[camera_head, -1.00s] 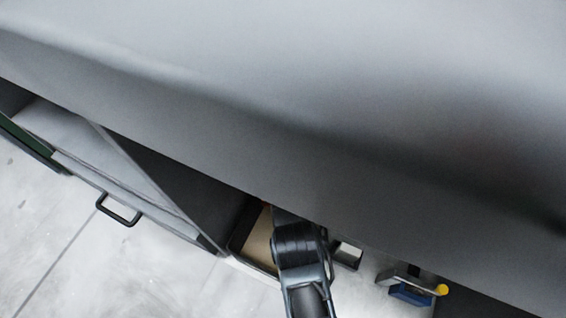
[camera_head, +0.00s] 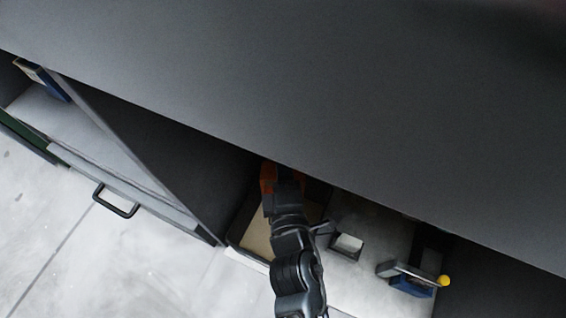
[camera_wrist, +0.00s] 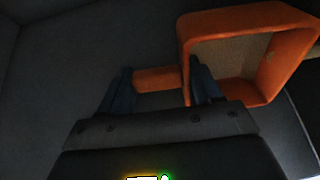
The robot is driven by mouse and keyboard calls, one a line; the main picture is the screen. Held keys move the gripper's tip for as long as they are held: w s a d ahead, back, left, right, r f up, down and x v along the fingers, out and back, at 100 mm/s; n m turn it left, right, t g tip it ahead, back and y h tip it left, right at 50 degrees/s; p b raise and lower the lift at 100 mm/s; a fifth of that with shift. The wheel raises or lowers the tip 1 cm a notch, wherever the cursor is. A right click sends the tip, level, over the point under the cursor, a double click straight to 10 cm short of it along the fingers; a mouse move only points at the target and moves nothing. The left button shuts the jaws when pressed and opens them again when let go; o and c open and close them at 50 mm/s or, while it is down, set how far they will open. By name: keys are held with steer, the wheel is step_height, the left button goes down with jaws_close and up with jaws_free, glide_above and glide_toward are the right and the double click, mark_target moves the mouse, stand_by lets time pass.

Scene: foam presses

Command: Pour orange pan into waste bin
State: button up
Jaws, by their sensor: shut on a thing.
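The orange pan (camera_wrist: 258,20) is in the upper right of the wrist view, tilted, with its hollow side in sight. A tan, grainy surface shows inside its walls. My gripper (camera_wrist: 160,85) is shut on the pan's orange handle (camera_wrist: 156,78), between its two dark fingers. In the head view a bit of the orange pan (camera_head: 267,176) shows beside my gripper, at the edge of the dark overhang; the rest is hidden. A dark-rimmed box (camera_head: 233,240) with a tan inside lies below my arm. I cannot tell whether it is the waste bin.
A large dark panel (camera_head: 330,100) covers the upper head view. A drawer with a black handle (camera_head: 115,201) is at left. A small pale-topped block (camera_head: 347,244) and a blue part with a yellow knob (camera_head: 443,281) stand right of my arm.

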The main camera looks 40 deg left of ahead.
steer(key=shift+s+d+f+p, duration=0.25)
steer(key=shift+s+d+p, duration=0.05)
steer(key=shift+d, duration=0.05)
steer(key=shift+s+r+t+y, duration=0.1)
steer(key=shift+t+y, duration=0.2)
steer(key=shift+r, duration=0.1)
steer(key=s+d+t+y, duration=0.1)
steer(key=s+f+t+y, duration=0.1)
steer(key=s, duration=0.1)
steer(key=shift+d+n+y+b, duration=0.3)
steer(key=shift+d+n+y, duration=0.05)
steer(key=shift+n+y, duration=0.05)
stand_by(0.9)
